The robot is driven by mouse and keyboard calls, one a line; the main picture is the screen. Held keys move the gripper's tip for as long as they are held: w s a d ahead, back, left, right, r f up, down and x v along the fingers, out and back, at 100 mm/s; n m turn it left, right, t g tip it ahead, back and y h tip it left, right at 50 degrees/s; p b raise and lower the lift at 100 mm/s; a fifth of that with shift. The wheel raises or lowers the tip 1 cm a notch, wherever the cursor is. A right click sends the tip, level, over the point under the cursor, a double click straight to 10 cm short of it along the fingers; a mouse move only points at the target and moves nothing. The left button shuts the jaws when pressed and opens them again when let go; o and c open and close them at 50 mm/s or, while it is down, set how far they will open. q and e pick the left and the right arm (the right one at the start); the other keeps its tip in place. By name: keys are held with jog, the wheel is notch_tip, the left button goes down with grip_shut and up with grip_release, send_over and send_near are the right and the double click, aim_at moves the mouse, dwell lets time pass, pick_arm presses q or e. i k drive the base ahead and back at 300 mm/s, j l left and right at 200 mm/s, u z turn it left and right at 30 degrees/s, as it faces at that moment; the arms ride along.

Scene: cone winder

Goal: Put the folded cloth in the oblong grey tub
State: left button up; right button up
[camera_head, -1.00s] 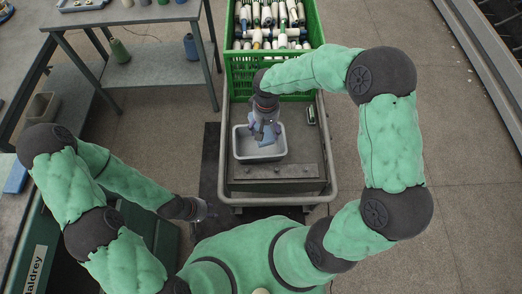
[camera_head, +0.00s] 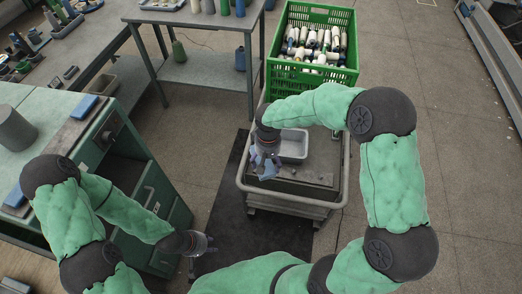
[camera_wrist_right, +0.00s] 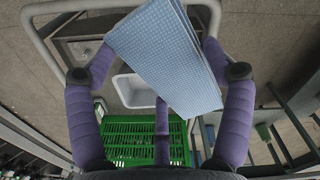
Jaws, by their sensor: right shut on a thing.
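My right gripper (camera_head: 266,166) is shut on the folded cloth (camera_wrist_right: 170,55), a light blue checked piece, which also shows in the head view (camera_head: 268,172). It holds the cloth up near the left front side of the oblong grey tub (camera_head: 294,146). The tub stands on a cart and looks empty where I see it; the gripper hides part of it. In the right wrist view the cloth covers part of the tub (camera_wrist_right: 131,93). My left gripper (camera_head: 206,243) is low at the left of the cart, away from the cloth; its fingers are too small to read.
The cart (camera_head: 285,208) has a raised rail around it. A green crate (camera_head: 285,76) of thread cones stands at its far end. A grey table (camera_head: 190,15) is behind left, a green cabinet (camera_head: 150,190) at left. Open floor lies right.

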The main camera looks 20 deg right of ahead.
aim_at(282, 150)
jog(key=l+u, duration=0.3)
jog(key=u, duration=0.2)
jog(key=l+u, duration=0.25)
jog(key=u, duration=0.2)
jog(key=k+l+u, duration=0.15)
jog(key=u, duration=0.35)
jog(key=k+l, duration=0.15)
jog(key=l, duration=0.15)
jog(key=k+l, duration=0.15)
jog(key=l, duration=0.15)
jog(key=k+l, duration=0.15)
jog(key=l, duration=0.15)
